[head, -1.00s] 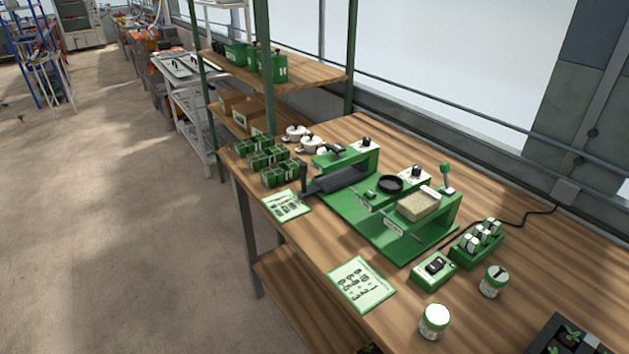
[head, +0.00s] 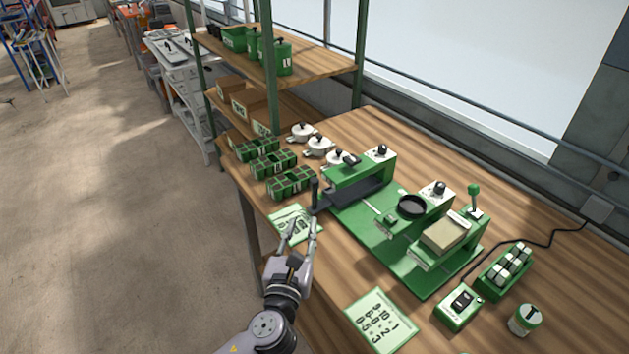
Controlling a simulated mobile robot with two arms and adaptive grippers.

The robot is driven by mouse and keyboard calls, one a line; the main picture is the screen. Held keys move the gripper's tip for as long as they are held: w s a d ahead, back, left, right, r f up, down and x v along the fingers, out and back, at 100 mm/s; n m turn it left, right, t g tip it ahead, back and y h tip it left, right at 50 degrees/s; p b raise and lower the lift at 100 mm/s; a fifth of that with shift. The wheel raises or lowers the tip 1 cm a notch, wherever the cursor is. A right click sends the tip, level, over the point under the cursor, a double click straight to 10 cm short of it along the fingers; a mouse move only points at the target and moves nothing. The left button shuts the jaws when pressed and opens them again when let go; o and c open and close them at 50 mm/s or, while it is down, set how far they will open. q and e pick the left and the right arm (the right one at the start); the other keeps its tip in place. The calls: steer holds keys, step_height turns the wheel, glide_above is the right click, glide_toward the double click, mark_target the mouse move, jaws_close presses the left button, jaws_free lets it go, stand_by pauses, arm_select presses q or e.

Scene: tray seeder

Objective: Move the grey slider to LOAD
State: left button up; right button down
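The green tray seeder (head: 425,285) stands on the wooden bench. Its dark grey slider (head: 352,195) lies at the left end, partly under the left green bridge (head: 355,172), with an upright black handle (head: 315,192) at its outer end. I cannot read a LOAD mark at this size. My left gripper (head: 302,224) is open and empty, with its fingers pointing toward the handle. It is over the bench's front edge near the printed card, below the handle in the picture and apart from it. My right gripper is not in view.
A green printed card (head: 293,232) lies beside the handle, partly behind my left fingers. Green cell trays (head: 290,184) and white lidded pots (head: 318,146) stand behind the slider's end. A second card (head: 381,321) and a switch box (head: 458,308) lie at the front right.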

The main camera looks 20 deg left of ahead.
mark_target(314, 185)
arm_select(q)
steer(key=w, duration=0.5)
steer(key=w+a, duration=0.1)
steer(key=w, duration=0.5)
steer(key=w+a+p, duration=0.1)
steer(key=w, duration=0.4)
steer(key=shift+w, duration=0.25)
steer(key=shift+c, duration=0.2)
jaws_close()
